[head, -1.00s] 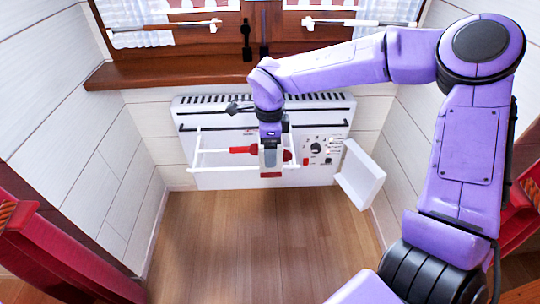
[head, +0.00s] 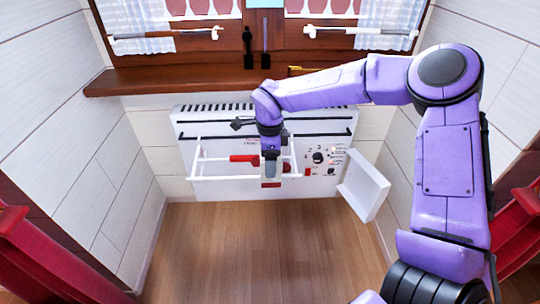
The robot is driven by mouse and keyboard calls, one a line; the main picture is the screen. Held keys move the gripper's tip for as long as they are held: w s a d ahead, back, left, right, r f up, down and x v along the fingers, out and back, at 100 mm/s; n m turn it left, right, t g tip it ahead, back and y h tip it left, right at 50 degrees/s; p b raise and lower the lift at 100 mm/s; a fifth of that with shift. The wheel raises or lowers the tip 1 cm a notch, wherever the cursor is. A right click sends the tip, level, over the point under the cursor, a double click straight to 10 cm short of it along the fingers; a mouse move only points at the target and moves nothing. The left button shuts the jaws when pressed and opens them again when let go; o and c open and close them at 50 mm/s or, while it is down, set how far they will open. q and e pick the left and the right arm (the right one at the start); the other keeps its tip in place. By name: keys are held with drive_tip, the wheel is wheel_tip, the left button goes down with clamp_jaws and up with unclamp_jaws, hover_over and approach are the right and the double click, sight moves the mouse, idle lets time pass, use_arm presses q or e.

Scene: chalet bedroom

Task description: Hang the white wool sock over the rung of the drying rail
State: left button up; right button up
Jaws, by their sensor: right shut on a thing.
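The drying rail (head: 222,178) is a thin white frame on the front of a white wall heater. My right gripper (head: 270,182) points down at the right part of the rail, in front of the heater. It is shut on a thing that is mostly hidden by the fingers. The white wool sock does not stand out clearly against the white heater and rail. A red thing (head: 243,158) shows at the rail, left of the gripper and partly behind it. I cannot tell whether the held thing touches the rung. My left gripper is not in view.
The heater (head: 325,120) has a vent slot row on top and knobs at its right. A white panel (head: 366,186) juts out right of it. A wooden windowsill (head: 150,80) runs above. The wooden floor (head: 250,250) in front is clear. White plank walls close in both sides.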

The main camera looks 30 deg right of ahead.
drive_tip(key=shift+f+b, duration=1.4)
drive_tip(key=shift+f, duration=2.5)
drive_tip(key=o, duration=1.1)
wheel_tip(320, 180, up, 11)
drive_tip(key=p, duration=0.3)
drive_tip(key=shift+f+p, duration=0.2)
drive_tip(key=shift+p, duration=0.2)
